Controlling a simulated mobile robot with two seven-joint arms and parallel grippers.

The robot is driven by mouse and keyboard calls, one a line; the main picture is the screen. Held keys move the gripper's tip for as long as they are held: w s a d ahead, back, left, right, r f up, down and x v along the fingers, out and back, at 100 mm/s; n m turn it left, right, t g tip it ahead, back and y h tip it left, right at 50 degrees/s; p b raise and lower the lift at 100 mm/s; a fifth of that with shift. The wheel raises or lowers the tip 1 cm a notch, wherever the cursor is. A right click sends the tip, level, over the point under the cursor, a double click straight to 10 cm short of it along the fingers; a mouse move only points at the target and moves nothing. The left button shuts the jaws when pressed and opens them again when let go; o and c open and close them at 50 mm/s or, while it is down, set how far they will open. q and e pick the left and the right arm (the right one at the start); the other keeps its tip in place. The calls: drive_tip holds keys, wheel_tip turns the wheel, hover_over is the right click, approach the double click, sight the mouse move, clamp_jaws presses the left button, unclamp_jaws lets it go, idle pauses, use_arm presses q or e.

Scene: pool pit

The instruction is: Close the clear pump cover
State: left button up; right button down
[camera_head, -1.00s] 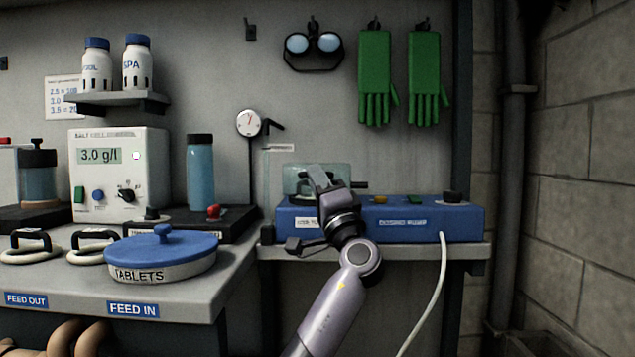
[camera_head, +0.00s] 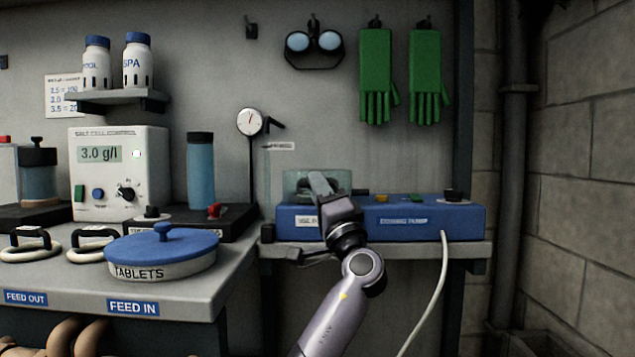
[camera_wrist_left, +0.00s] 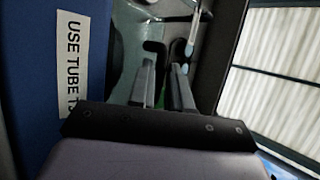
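The blue dosing pump (camera_head: 410,224) sits on a shelf in the head view. Its clear cover (camera_head: 296,184) shows as a see-through, greenish shape at the pump's left end; its exact tilt is hard to tell. My left gripper (camera_head: 319,182) is at the cover, its fingers overlapping it in the head view. Whether they touch it I cannot tell. In the left wrist view the two fingers (camera_wrist_left: 164,68) stand slightly apart, with nothing clearly held between them. The pump's blue face and white label (camera_wrist_left: 72,70) lie to their left. My right gripper is out of view.
A white tube (camera_head: 442,270) hangs from the pump's front right. A blue-lidded tablets tub (camera_head: 165,262) stands on the left counter. A block wall (camera_head: 580,190) bounds the right side. Goggles and green gloves (camera_head: 376,75) hang above.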

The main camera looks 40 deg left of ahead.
use_arm(q)
drive_tip(key=v, duration=0.6)
drive_tip(key=shift+d+r, duration=0.25)
